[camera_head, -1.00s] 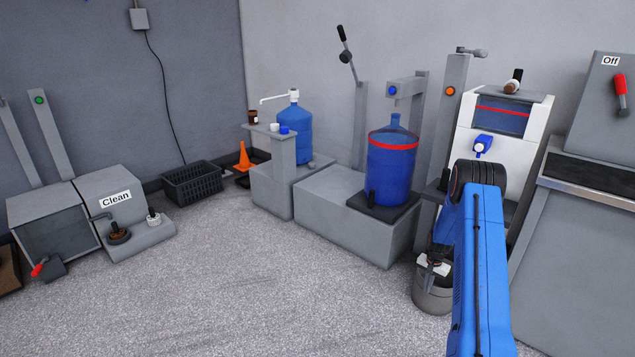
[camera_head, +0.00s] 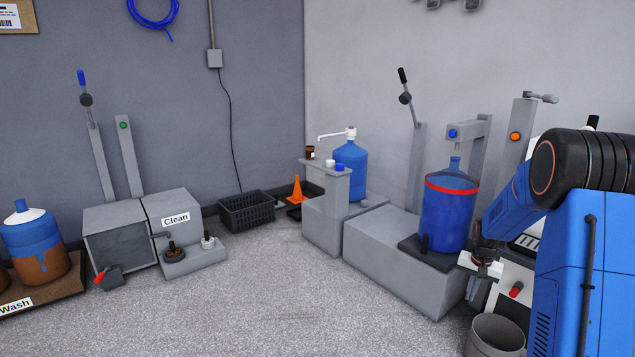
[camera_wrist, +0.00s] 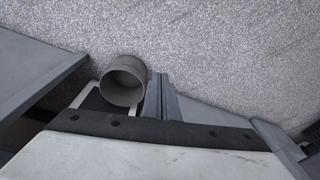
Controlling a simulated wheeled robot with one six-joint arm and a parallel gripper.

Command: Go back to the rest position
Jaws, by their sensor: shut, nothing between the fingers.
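My blue arm with its black joint fills the right side of the head view, elbow raised and forearm sloping down to the left. My gripper (camera_head: 481,268) hangs at its end, small and partly dark, with a pale part at its tip. It is shut and empty. It appears above and behind the rim of a grey bucket (camera_head: 497,335) and right of the large blue water bottle (camera_head: 447,215). It seems to touch nothing, though its depth is hard to judge.
A white machine with a red knob (camera_head: 516,290) stands behind my arm, mostly hidden. Grey plinths (camera_head: 390,262), a black crate (camera_head: 246,212) and an orange cone (camera_head: 297,190) line the walls. The speckled floor (camera_head: 290,300) is clear in the middle and left.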

